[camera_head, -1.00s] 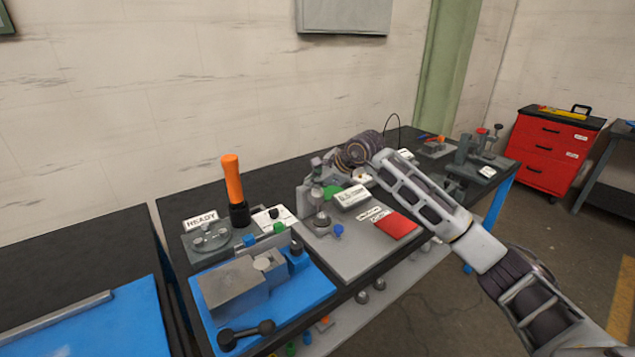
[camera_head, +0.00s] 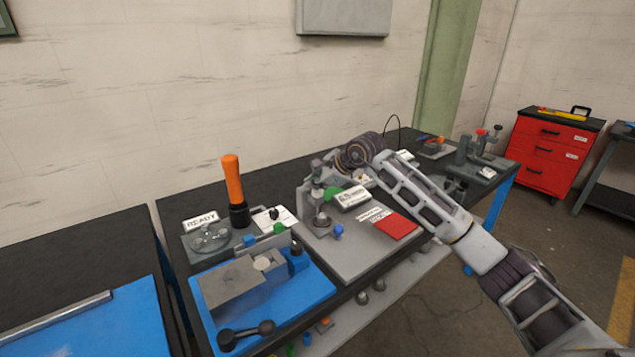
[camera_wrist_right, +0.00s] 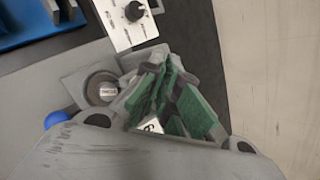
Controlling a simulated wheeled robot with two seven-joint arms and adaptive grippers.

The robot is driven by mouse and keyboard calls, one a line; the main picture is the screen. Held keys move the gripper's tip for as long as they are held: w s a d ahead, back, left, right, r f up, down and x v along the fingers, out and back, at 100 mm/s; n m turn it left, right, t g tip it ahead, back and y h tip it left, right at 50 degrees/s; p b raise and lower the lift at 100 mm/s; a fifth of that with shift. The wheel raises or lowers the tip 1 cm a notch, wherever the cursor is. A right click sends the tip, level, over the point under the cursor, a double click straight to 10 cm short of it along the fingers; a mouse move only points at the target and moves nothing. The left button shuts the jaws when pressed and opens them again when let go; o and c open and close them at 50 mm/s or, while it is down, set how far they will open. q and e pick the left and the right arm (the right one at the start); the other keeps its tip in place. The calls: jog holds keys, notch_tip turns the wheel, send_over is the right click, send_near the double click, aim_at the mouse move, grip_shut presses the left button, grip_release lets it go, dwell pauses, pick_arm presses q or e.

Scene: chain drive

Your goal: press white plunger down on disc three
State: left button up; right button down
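My right arm comes in from the right over the bench. Its gripper (camera_head: 326,182) is at the grey fixture, with green pads showing in the head view. In the right wrist view the gripper (camera_wrist_right: 165,85) has its green-padded fingers close together; whether they are fully shut is unclear. A round dark disc (camera_wrist_right: 102,88) with a pale labelled centre sits on a grey plate just left of the fingers. It seems to be the round grey part (camera_head: 322,221) beside the gripper in the head view. I cannot clearly make out a white plunger or a disc number. My left gripper is out of view.
A blue tray (camera_head: 315,292) holds a grey vise-like block. An orange-handled tool (camera_head: 233,185) stands behind it, by a READY plate (camera_head: 200,221). A white panel with a black knob (camera_wrist_right: 133,11) is near the fingers. A red pad (camera_head: 396,224) lies right of the fixture.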

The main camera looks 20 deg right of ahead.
jog(key=shift+s+f, duration=0.1)
jog(key=shift+f, duration=0.5)
jog(key=shift+w+d+r+p, duration=0.15)
jog(key=shift+r+p, duration=0.15)
jog(key=shift+r, duration=0.25)
jog(key=shift+w+r+p, duration=0.1)
jog(key=shift+r+p, duration=0.2)
jog(key=shift+r, duration=0.2)
jog(key=shift+r+p, duration=0.7)
jog(key=shift+r, duration=0.8)
jog(key=shift+r+p, duration=1.35)
jog(key=shift+r, duration=1.2)
jog(key=shift+f, duration=0.1)
